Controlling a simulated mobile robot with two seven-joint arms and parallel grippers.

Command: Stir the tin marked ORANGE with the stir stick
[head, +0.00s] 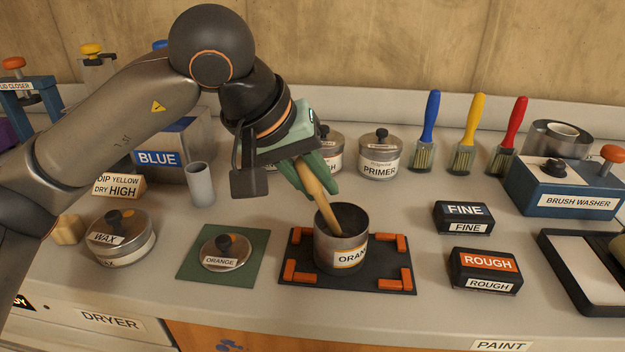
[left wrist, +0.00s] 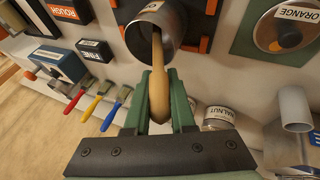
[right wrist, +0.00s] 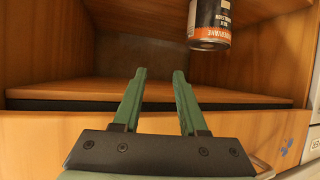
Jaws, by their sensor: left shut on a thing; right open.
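The open tin marked ORANGE (head: 338,252) stands upright on the dark mat with orange corner blocks (head: 300,280). My left gripper (head: 312,178) is shut on the wooden stir stick (head: 322,205), above and behind the tin. The stick slants down with its lower end inside the tin; that end is hidden. In the left wrist view the stick (left wrist: 158,95) runs from between the green fingers into the tin's mouth (left wrist: 152,35). The lid labelled ORANGE (head: 225,252) lies on a green mat left of the tin. My right gripper (right wrist: 160,75) is open and empty before a wooden compartment.
Left are the WAX tin (head: 120,240), a grey cup (head: 201,185) and the BLUE box (head: 158,160). The PRIMER tin (head: 379,160) stands behind. FINE (head: 463,217) and ROUGH (head: 485,270) blocks sit right. A can (right wrist: 209,22) shows in the right wrist view.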

